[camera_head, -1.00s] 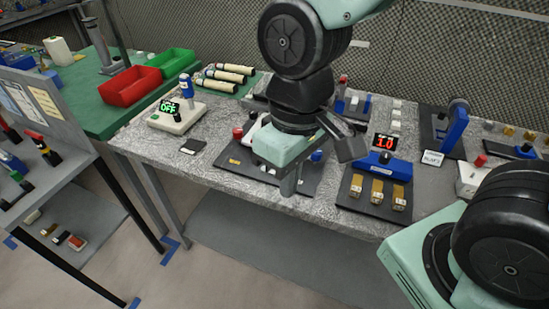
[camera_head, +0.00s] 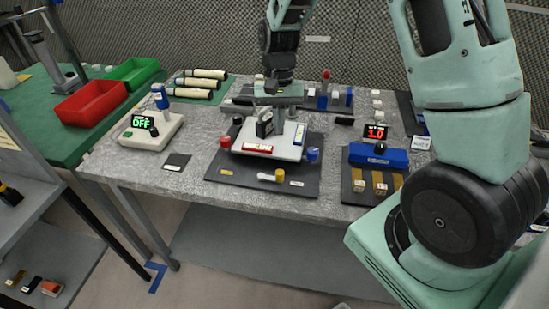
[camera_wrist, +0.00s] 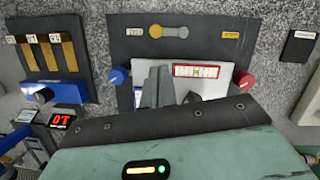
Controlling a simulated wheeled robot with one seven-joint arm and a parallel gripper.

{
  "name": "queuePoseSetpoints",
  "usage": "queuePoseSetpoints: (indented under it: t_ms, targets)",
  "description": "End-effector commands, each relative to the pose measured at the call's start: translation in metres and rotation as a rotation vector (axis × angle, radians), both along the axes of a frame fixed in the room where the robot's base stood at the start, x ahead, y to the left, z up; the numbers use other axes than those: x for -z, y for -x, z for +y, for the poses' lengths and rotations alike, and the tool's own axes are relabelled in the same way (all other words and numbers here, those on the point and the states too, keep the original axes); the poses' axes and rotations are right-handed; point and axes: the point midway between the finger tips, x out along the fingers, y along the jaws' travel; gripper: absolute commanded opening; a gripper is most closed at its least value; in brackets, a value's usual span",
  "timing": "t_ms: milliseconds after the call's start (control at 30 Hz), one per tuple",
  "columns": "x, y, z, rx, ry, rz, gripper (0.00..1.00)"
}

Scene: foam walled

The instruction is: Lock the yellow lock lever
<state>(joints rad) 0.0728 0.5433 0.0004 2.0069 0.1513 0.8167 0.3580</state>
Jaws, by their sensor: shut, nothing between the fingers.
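The yellow lock lever (camera_head: 280,175) is a yellow knob on a short grey slot near the front edge of a dark board (camera_head: 240,181). In the wrist view the yellow lever (camera_wrist: 155,31) sits at the left end of its slot, between a white label (camera_wrist: 129,31) and a yellow label (camera_wrist: 230,35). My gripper (camera_head: 264,132) is over the white block behind the lever, apart from the lever. In the wrist view my gripper (camera_wrist: 160,80) points toward the board, its fingers shut and empty. Its fingers partly hide the white block.
The white block (camera_head: 284,144) carries a red-framed label and stands between a red knob (camera_head: 226,142) and a blue knob (camera_head: 313,154). A blue box with a red display (camera_head: 376,133) is to the right. A white box reading OFF (camera_head: 160,138) is to the left.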

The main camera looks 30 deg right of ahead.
Motion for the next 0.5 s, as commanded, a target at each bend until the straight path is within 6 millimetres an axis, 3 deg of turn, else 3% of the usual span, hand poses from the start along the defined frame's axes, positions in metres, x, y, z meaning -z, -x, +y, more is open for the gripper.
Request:
queuePoseSetpoints:
  t_ms: [267,500]
  targets:
    - [0.001,0.001,0.001,-0.002,0.0,0.0,0.0]
    - [0.028,0.008,0.005,-0.003,-0.001,0.006,0.0]
